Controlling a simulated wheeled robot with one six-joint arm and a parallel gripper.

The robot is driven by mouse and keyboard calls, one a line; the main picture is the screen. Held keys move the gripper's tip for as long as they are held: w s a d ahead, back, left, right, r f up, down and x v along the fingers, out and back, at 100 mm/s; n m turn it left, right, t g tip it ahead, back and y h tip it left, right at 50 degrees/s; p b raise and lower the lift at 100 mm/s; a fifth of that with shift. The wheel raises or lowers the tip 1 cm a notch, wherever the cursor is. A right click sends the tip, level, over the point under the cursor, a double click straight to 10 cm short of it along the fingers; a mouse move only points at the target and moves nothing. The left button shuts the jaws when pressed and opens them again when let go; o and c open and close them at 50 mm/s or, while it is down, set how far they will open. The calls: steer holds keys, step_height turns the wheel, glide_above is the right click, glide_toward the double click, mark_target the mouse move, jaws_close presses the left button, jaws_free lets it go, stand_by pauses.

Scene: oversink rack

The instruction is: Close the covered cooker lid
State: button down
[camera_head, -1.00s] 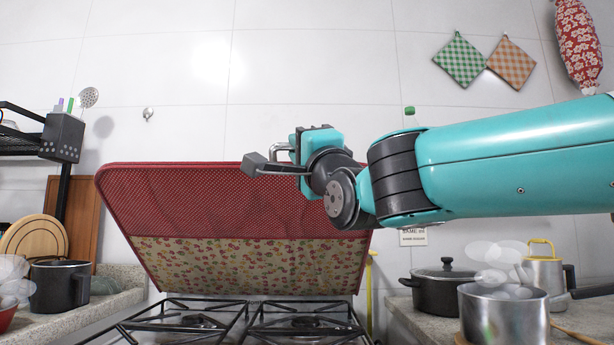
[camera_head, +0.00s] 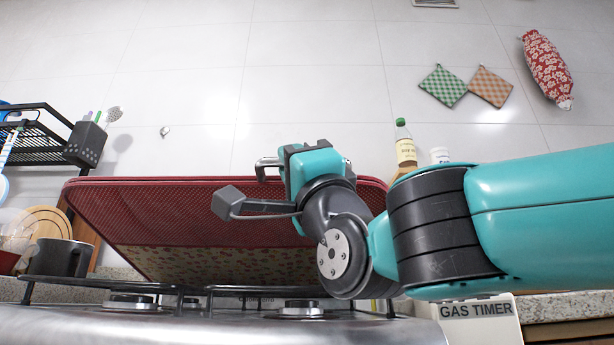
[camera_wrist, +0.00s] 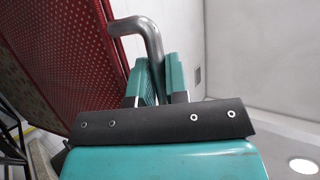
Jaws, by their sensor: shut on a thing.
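The cooker lid (camera_head: 160,205) is a red mesh-patterned cover with a paler printed band along its lower part. It stands raised and tilted behind the burners in the head view. Its red face (camera_wrist: 55,45) fills the left of the wrist view. A grey bar handle (camera_head: 265,168) sits at the lid's top edge and bends down between my fingers in the wrist view (camera_wrist: 147,38). My gripper (camera_head: 291,160) is shut on this handle. In the wrist view my fingers (camera_wrist: 159,82) are on either side of the bar. The lid's right part is hidden behind my arm.
The cooker's burners (camera_head: 300,307) and grates lie below the lid with nothing seen on them. A bottle (camera_head: 405,150) stands behind my arm. A dark pot (camera_head: 62,258) and a black rack (camera_head: 40,140) are at the left. A gas timer box (camera_head: 478,318) is at the lower right.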

steer(key=shift+s+f+b, duration=0.2)
steer(key=shift+f+b, duration=0.3)
steer(key=shift+f, duration=0.2)
steer(key=shift+s+f+b, duration=0.2)
steer(key=shift+f+b, duration=0.3)
steer(key=shift+f, duration=0.15)
steer(key=c, duration=1.1)
jaws_free()
steer(key=shift+c, duration=0.2)
steer(key=v, duration=0.7)
steer(key=shift+s+f, duration=0.15)
steer(key=shift+d, duration=0.1)
